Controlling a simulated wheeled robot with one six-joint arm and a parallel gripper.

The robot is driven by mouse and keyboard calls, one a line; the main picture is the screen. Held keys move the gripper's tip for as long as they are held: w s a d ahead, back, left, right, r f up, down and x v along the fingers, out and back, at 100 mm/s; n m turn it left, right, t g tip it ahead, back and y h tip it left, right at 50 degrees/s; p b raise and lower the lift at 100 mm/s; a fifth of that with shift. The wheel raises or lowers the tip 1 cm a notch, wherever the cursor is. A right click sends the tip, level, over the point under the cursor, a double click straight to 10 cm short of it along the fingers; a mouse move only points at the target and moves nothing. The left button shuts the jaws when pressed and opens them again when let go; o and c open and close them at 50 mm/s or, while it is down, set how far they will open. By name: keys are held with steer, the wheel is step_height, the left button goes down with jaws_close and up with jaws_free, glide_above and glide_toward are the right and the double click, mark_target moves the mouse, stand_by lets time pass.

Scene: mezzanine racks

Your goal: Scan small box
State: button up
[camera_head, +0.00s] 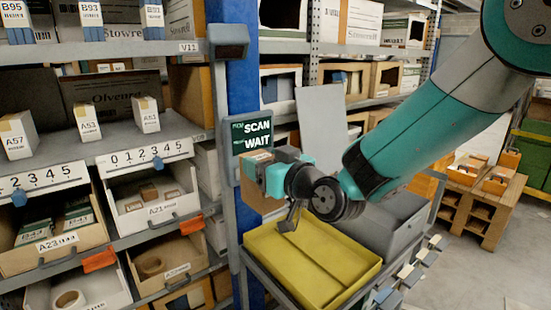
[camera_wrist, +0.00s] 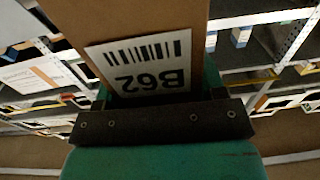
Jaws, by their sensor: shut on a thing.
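A small brown cardboard box (camera_wrist: 133,22) fills the upper middle of the wrist view. Its white label (camera_wrist: 145,65) reads B62 with a barcode, upside down in that view. My gripper (camera_wrist: 155,100) is shut on this box. In the head view my gripper (camera_head: 264,178) holds the brown box (camera_head: 256,196) in front of the blue rack post, above the left end of a yellow tray. A dark green screen (camera_head: 252,134) on the post reads SCAN and WAIT. A grey scanner-like housing (camera_head: 228,42) is fixed higher on the post.
The yellow tray (camera_head: 372,268) below looks empty, with a divider. Shelves with labelled boxes and bins (camera_head: 155,208) stand close on the left. A grey panel (camera_head: 322,122) stands behind my arm.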

mark_target(253, 152)
steer(key=p+x, duration=0.1)
steer(key=x, duration=0.1)
steer(key=r+p+x, duration=0.1)
steer(key=p+x, duration=0.1)
steer(key=shift+w+a, duration=0.1)
steer(key=shift+w, duration=0.25)
steer(key=shift+w+a+f+p, duration=0.2)
steer(key=shift+w+a+p, duration=0.2)
steer(key=shift+w+p, duration=0.15)
stand_by(0.5)
